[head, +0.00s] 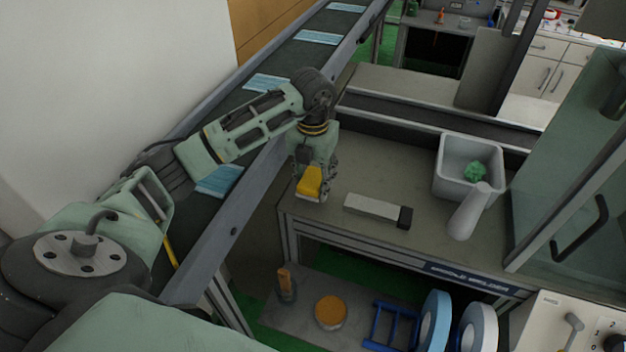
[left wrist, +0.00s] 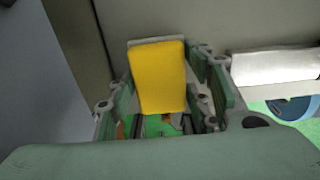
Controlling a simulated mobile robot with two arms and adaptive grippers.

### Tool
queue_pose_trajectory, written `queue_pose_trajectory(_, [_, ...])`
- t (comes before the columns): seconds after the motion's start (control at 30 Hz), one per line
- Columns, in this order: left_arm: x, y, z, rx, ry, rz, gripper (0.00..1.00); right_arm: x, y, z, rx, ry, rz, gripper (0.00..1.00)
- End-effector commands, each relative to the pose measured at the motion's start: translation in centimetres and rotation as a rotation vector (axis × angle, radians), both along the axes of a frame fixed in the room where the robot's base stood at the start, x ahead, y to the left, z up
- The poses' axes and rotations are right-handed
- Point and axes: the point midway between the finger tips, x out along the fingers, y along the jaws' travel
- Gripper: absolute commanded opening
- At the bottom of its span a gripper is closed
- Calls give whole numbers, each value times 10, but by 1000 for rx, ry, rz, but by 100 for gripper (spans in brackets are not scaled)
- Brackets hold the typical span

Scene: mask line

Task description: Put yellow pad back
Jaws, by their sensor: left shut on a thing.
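The yellow pad (head: 309,182) is a small yellow block with a pale grey edge. My left gripper (head: 313,190) is shut on it, at the left front corner of the grey worktable (head: 365,170). In the left wrist view the yellow pad (left wrist: 158,76) stands between the two green-lined fingers of my left gripper (left wrist: 165,95). I cannot tell whether the pad touches the table. My right gripper is not in view.
A white bar with a dark end (head: 378,210) lies right of the gripper. A grey bin (head: 455,165) holds a green crumpled thing (head: 475,172), with a pale cylinder (head: 468,212) leaning near it. A conveyor (head: 255,110) with blue masks runs along the left.

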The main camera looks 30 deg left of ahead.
Motion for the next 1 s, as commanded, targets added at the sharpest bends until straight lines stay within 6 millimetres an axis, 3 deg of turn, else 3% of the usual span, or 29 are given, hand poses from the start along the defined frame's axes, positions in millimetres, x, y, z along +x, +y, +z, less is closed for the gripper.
queue_pose_trajectory(0.1, [0,-1,-13,-1,2,1,18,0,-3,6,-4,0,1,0])
queue_pose_trajectory(0.47, [0,0,-19,0,-1,1,18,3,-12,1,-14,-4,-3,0])
queue_pose_trajectory(0.5, [0,0,-18,0,-1,1,50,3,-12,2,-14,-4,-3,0])
queue_pose_trajectory(0.7, [0,0,-18,0,0,1,65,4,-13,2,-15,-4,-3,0])
queue_pose_trajectory(1.0, [0,0,-16,-1,0,1,65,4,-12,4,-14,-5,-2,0])
